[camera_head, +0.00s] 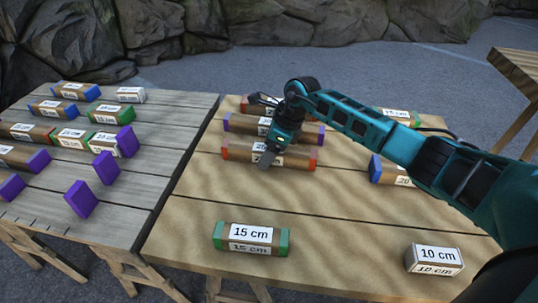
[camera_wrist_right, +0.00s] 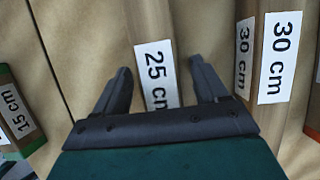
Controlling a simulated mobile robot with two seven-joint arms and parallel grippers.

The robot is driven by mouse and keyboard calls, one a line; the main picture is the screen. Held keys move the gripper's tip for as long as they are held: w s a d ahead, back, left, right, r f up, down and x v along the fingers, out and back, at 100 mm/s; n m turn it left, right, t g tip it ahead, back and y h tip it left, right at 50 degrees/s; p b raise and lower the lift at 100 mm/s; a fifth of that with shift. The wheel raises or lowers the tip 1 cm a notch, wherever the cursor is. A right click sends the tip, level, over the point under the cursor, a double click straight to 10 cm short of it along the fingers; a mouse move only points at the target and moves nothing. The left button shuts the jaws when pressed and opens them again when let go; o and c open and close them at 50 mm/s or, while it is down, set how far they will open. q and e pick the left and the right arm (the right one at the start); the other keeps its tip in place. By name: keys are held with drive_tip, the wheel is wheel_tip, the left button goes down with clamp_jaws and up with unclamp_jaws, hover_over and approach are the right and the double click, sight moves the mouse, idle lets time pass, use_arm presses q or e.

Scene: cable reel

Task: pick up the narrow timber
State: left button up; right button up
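A narrow brown timber with orange-red ends (camera_head: 236,153) lies on the near wooden table, its label partly hidden by my right gripper. In the right wrist view a timber labelled 25 cm (camera_wrist_right: 153,68) runs between the two fingers; it looks narrower than the neighbouring 30 cm one. My right gripper (camera_head: 266,160) points down at the orange-ended timber; in the wrist view the fingers (camera_wrist_right: 160,82) are apart, one on each side of the 25 cm label. I cannot tell whether they touch it. My left gripper is not in view.
A purple-ended timber (camera_head: 237,123) lies just behind. A blue-ended timber (camera_head: 376,169) lies to the right. At the front lie a green-ended 15 cm block (camera_head: 251,238) and a 10 cm block (camera_head: 434,259). A left table (camera_head: 125,185) holds several more blocks.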

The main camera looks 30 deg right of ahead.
drive_tip(key=shift+r, duration=0.1)
drive_tip(key=c, duration=1.2)
drive_tip(key=shift+o, duration=0.2)
